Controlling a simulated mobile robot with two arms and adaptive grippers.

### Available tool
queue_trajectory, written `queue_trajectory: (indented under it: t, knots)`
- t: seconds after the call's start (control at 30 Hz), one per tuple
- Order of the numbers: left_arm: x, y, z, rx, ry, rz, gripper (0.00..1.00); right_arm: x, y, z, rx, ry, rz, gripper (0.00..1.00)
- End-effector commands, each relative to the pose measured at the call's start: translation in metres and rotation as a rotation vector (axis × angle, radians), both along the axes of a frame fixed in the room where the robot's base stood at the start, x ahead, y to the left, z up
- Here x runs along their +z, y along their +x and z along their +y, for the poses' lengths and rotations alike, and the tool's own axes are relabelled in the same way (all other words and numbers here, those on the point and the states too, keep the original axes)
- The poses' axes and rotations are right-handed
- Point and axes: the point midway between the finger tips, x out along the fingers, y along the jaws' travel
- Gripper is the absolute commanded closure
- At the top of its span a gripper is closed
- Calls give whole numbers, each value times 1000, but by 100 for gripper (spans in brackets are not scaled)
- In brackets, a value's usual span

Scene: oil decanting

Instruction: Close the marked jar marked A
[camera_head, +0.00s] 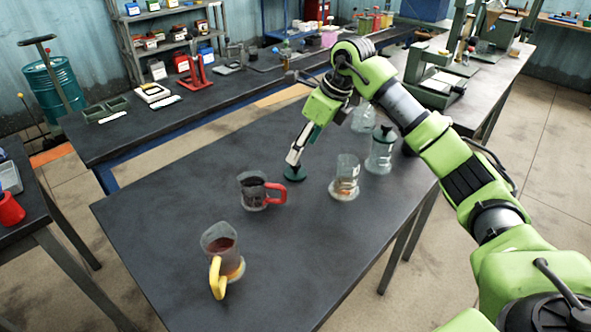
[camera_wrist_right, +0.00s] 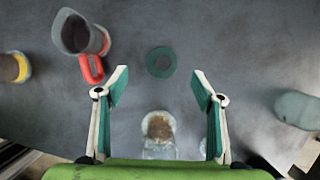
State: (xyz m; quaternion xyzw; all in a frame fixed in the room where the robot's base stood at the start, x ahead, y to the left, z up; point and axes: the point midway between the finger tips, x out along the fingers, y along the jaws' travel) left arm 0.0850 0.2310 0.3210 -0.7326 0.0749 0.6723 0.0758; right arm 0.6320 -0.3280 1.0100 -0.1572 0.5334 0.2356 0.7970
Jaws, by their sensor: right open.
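A dark green round lid (camera_head: 295,174) lies on the dark table; in the wrist view it is a flat ring (camera_wrist_right: 161,62) just beyond and between the fingertips. My right gripper (camera_head: 293,160) points down over the lid; in the wrist view its two fingers (camera_wrist_right: 160,74) are spread and empty. An uncovered glass jar (camera_head: 345,178) with brownish contents stands upright right of the lid; it also shows in the wrist view (camera_wrist_right: 158,128). A jar with a dark green lid (camera_head: 381,150) stands behind it. No letter A is readable. My left gripper is out of view.
A red-handled jug (camera_head: 254,191) with dark liquid stands left of the lid, and a yellow-handled jug (camera_head: 221,246) stands nearer the front. Another glass vessel (camera_head: 363,118) stands behind the jars. The table's (camera_head: 160,220) left part is clear.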

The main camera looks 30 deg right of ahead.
Motion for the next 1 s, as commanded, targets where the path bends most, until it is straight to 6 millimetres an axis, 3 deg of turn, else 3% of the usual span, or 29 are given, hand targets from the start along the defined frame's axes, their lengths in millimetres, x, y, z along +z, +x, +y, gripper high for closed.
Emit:
queue_trajectory:
  t: [0.2, 0.63, 1.0]
  knots:
    - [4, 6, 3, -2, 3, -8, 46, -25, 9, 5, -1, 1, 1, 38]
    - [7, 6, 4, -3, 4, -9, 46, -32, 12, 7, 0, 1, 1, 38]
    - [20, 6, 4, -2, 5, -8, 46, -74, 28, 12, 0, 1, 0, 38]
